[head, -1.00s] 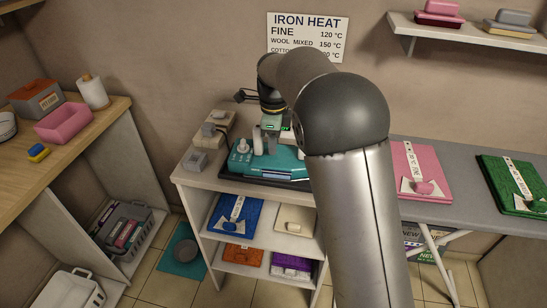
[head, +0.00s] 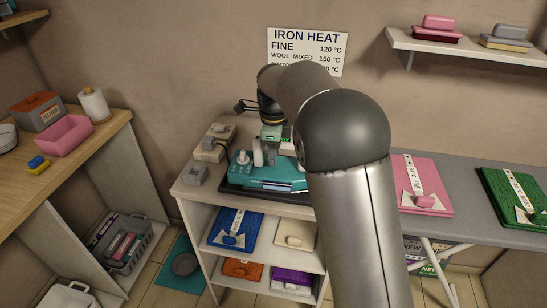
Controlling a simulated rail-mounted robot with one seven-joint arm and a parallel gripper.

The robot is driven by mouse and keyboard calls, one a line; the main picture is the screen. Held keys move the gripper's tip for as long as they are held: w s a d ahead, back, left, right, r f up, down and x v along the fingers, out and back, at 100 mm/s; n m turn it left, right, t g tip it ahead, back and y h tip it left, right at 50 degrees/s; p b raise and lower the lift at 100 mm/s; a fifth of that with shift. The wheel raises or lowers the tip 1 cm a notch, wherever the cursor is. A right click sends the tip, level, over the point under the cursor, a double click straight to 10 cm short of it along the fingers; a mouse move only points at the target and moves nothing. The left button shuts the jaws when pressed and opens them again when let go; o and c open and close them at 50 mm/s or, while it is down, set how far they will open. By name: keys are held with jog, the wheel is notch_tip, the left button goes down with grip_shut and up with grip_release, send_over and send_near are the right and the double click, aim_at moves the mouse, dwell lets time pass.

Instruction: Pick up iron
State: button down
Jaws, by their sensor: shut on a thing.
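The iron (head: 258,184) is a teal body with a white knob, low on a dark pad on top of the white shelf unit (head: 195,196). My gripper (head: 264,152) points down at it from above and is shut on the iron, around its upper part. The fingers are small here, and my arm hides the right end of the iron, so the exact hold is unclear. I cannot tell whether the iron is clear of the pad.
A beige box (head: 212,142) and a grey block (head: 194,174) stand left of the iron. An ironing board with a pink cloth (head: 422,184) and a green cloth (head: 512,195) is on the right. A wall shelf (head: 465,47) is above. Folded cloths fill the lower shelves.

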notch_tip(320, 180, up, 3)
jog(key=shift+f, duration=0.1)
jog(key=s+d+r+b, duration=0.3)
jog(key=s+r, duration=0.6)
jog(key=s, duration=0.4)
jog(key=shift+s+r, duration=0.3)
jog(key=shift+s, duration=0.05)
jog(key=shift+r+p, duration=2)
